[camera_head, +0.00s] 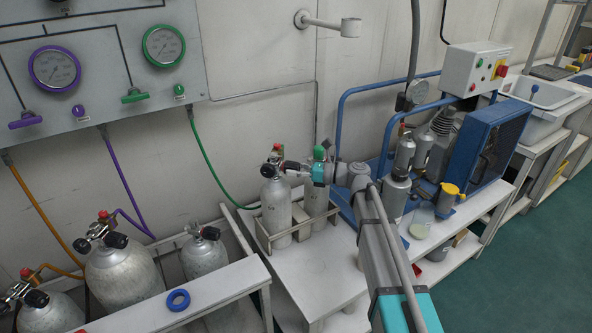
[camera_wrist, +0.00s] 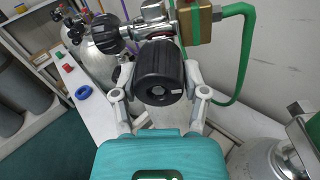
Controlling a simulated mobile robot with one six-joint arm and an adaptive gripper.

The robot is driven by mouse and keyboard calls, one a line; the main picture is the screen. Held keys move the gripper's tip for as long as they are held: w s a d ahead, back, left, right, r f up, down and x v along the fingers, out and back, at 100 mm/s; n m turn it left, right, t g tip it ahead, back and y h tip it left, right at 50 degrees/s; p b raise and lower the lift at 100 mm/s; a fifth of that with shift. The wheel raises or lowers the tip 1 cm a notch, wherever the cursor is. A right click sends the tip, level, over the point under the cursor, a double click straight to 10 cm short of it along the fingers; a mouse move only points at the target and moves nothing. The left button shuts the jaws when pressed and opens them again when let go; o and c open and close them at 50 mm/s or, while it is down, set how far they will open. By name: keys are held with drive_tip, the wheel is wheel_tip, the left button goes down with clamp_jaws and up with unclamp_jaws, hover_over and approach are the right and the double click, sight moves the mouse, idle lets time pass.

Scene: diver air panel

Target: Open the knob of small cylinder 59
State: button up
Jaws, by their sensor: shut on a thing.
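Two small grey cylinders stand in a low rack on the bench in the head view. My gripper (camera_head: 293,168) is at the valve on top of the left one (camera_head: 276,208). In the wrist view my gripper (camera_wrist: 160,88) is shut on a ribbed black knob (camera_wrist: 160,70), with one finger on each side of it. A second black knob (camera_wrist: 106,27) sits on the same valve, to the left. A brass block (camera_wrist: 196,22) with a green hose joins the valve. I cannot read any cylinder number, and the fingers hide the knob in the head view.
The right small cylinder (camera_head: 316,200), with a green top (camera_head: 319,153), stands close beside. Larger cylinders (camera_head: 122,275) stand at left; a blue ring (camera_head: 178,300) lies on the bench there. A blue-framed compressor (camera_head: 488,145) is at right. The gauge panel (camera_head: 95,60) hangs behind.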

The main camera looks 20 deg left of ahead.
drive_tip(key=shift+c, duration=1)
drive_tip(key=shift+d, duration=0.35)
drive_tip(key=shift+c, duration=0.6)
drive_tip(key=shift+a, duration=0.3)
